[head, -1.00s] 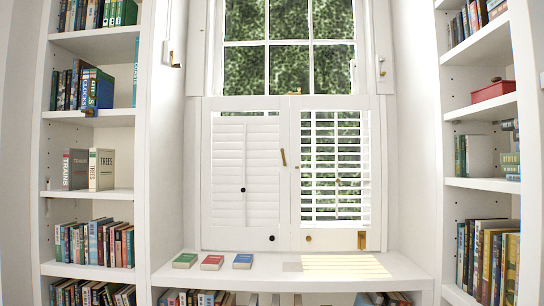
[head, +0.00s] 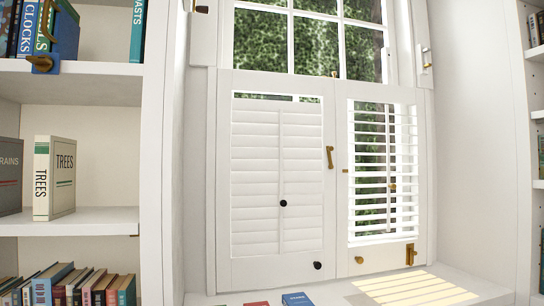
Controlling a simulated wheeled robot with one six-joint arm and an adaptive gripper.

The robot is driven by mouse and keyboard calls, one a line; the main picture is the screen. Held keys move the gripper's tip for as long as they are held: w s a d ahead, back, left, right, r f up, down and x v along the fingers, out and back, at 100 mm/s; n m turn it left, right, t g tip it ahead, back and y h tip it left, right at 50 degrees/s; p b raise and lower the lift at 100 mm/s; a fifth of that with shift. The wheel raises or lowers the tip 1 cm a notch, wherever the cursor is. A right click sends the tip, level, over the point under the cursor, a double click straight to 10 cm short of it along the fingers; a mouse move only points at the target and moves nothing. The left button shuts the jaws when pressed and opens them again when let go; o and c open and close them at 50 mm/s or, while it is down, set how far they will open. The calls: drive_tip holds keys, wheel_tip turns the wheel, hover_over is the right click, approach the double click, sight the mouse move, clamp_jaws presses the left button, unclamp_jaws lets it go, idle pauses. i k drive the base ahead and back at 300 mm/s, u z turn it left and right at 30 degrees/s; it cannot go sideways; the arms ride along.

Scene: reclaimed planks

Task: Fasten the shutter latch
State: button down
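The pair of white shutters fills the lower half of the window in the head view. The left panel (head: 236,170) has shut slats; the right panel (head: 428,170) has open slats with green showing through. Both panels look closed, side by side. A small brass latch bar (head: 330,157) stands nearly upright, slightly tilted, on the left panel's inner edge. A small brass piece (head: 345,171), perhaps its catch, sits on the right panel's inner edge. The bar does not appear to reach across to it. My gripper is not in view.
A white bookshelf (head: 153,150) stands close on the left. A blue object with a curved brass part (head: 45,64) juts over its shelf edge. A blue book (head: 298,300) lies on the window seat (head: 345,286). A brass knob (head: 359,260) and brass fitting (head: 410,255) are low on the right panel.

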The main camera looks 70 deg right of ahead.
sight(329, 148)
drive_tip(key=i, duration=0.9)
drive_tip(key=z, duration=3.6)
